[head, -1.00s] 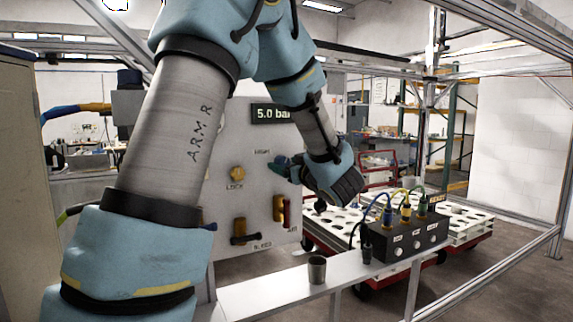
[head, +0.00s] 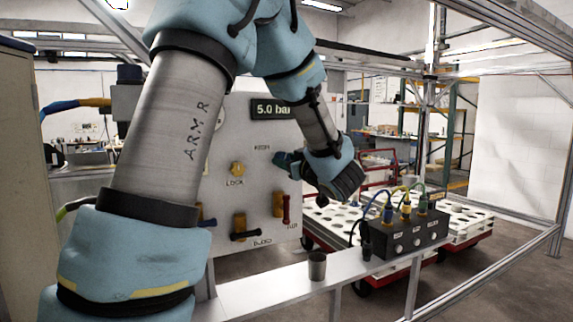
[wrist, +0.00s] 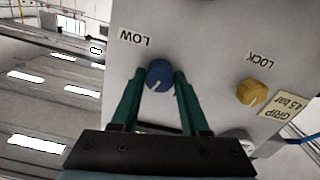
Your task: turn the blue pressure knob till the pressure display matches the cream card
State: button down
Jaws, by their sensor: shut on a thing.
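The blue pressure knob (wrist: 159,76) is on the grey panel, with a pale mark on its face. My gripper (wrist: 157,78) has its green fingers on either side of the knob and is shut on it. In the head view my gripper (head: 285,163) is at the panel and hides the knob. The pressure display (head: 272,109) reads 5.0 bar, its right end partly behind my arm. The cream card (wrist: 281,104) reads "GRIP 4.5 bar" in the wrist view; I cannot see it in the head view.
A yellow lock knob (head: 238,168) sits left of my gripper, and also shows in the wrist view (wrist: 251,92). Levers with red (head: 286,208) and black (head: 245,236) handles are below. A metal cup (head: 317,266) and a black connector box (head: 405,236) stand on the ledge.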

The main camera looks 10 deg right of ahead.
jog(key=shift+n+b, duration=2.2)
jog(key=shift+b, duration=0.8)
jog(key=shift+c, duration=2.1)
grip_release()
jog(key=b+v, duration=0.2)
jog(key=v, duration=0.8)
jog(key=shift+s+d+b, duration=0.2)
jog(key=shift+s+b, duration=0.15)
jog(key=shift+b, duration=0.05)
